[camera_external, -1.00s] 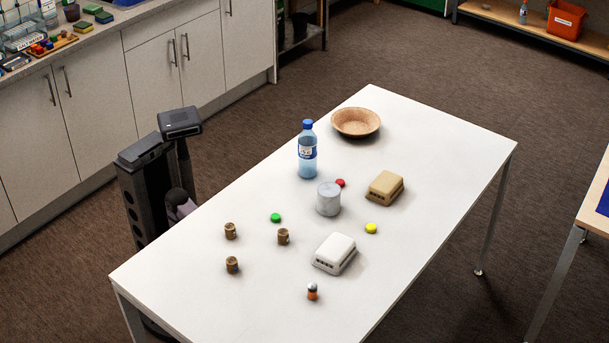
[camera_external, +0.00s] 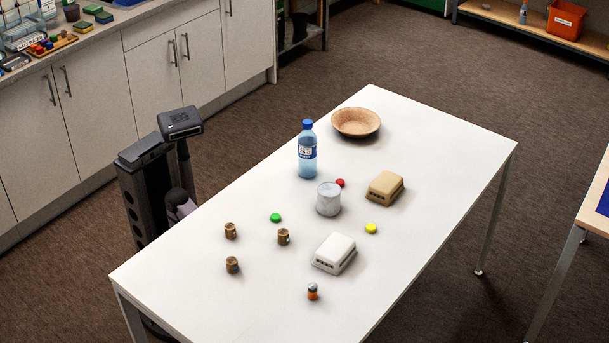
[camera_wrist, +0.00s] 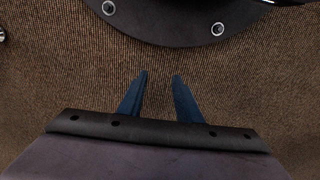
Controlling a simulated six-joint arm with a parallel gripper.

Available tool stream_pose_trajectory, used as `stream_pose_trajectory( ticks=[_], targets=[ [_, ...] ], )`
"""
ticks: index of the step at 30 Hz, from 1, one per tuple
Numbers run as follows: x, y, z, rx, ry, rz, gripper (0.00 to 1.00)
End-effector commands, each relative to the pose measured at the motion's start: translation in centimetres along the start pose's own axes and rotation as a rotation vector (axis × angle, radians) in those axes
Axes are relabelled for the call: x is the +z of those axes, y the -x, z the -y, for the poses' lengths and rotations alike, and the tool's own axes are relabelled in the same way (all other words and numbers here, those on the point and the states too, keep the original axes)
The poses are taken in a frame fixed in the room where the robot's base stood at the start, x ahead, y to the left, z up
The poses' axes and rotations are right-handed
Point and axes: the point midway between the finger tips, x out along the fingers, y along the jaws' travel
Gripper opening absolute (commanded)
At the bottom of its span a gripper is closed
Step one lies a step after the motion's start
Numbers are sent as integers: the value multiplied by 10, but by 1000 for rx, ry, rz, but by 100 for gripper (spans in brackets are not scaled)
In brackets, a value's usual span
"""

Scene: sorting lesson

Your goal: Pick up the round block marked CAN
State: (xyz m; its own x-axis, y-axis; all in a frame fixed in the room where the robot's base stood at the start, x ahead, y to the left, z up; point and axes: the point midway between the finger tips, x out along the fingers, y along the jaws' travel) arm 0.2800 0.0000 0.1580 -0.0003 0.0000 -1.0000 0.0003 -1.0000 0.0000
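Several small round things lie on the white table (camera_external: 405,130). Three are brown round blocks, one at the upper left (camera_external: 230,231), one to its right (camera_external: 283,237) and one below (camera_external: 232,265). Their markings are too small to read, so I cannot tell which says CAN. In the wrist view my gripper (camera_wrist: 160,75) has its two blue fingers apart with nothing between them, above brown carpet. In the external view my arm is folded beside the table's left edge, away from the blocks, and its fingers are hidden.
A water bottle (camera_external: 307,158), grey-white cylinder (camera_external: 328,200), white box (camera_external: 334,252), tan box (camera_external: 385,187) and wooden bowl (camera_external: 356,122) stand on the table.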

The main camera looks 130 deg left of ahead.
Motion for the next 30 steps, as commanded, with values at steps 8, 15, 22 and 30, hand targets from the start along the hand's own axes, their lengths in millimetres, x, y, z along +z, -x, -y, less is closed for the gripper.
stream_pose_trajectory(
  ticks=[8, 15, 22, 30],
  targets=[
    [0, 0, 0, 0, 0, 0, 31],
    [0, 0, 0, 0, 0, 0, 46],
    [0, 0, 0, 0, 0, 0, 48],
    [-4, 21, 17, -23, 82, -17, 48]
  ],
)
